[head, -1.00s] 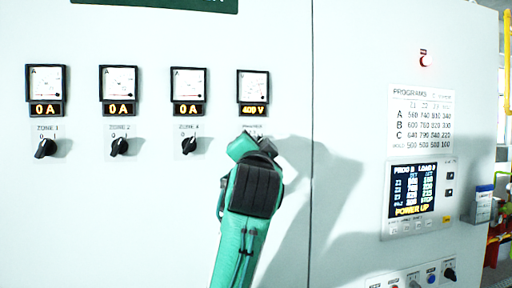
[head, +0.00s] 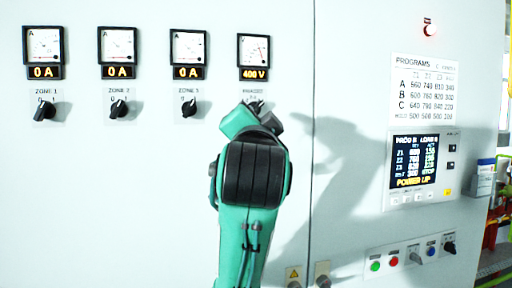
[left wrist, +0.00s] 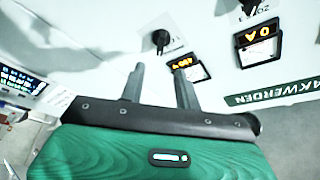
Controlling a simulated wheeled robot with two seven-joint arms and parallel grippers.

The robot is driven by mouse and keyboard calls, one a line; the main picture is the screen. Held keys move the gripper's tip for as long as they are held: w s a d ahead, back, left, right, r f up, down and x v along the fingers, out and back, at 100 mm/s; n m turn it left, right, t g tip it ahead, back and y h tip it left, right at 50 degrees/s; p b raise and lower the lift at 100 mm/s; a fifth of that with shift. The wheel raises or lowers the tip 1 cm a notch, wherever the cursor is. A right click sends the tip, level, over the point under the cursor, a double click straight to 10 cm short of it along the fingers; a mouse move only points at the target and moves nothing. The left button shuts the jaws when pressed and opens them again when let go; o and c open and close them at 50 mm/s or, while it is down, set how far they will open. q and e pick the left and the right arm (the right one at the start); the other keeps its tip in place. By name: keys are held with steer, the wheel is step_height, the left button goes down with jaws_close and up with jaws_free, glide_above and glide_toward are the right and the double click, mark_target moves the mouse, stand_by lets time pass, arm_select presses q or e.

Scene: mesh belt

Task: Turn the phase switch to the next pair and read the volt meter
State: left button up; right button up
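The volt meter (head: 254,50) is the rightmost of the row of meters in the head view, and its amber display (head: 255,74) reads 400 V. The display also shows, upside down and partly covered by a finger, in the left wrist view (left wrist: 179,62). The black phase switch (left wrist: 160,41) is on its light plate below that meter; in the head view my wrist mostly covers it. My left gripper (left wrist: 160,73) is open in front of the panel. Its two grey fingers point at the switch, which appears just beyond the tips, between them. Contact cannot be told. My right gripper is not in view.
Ammeters for zone 1 (head: 43,45), zone 2 (head: 118,45) and zone 3 (head: 188,45) read 0 A, each above a black knob. Right are a program table (head: 424,88), a screen (head: 414,161) and a lower row of buttons (head: 410,256).

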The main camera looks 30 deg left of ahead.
arm_select(q)
steer(key=shift+b+v, duration=0.65)
steer(key=shift+v, duration=1.7)
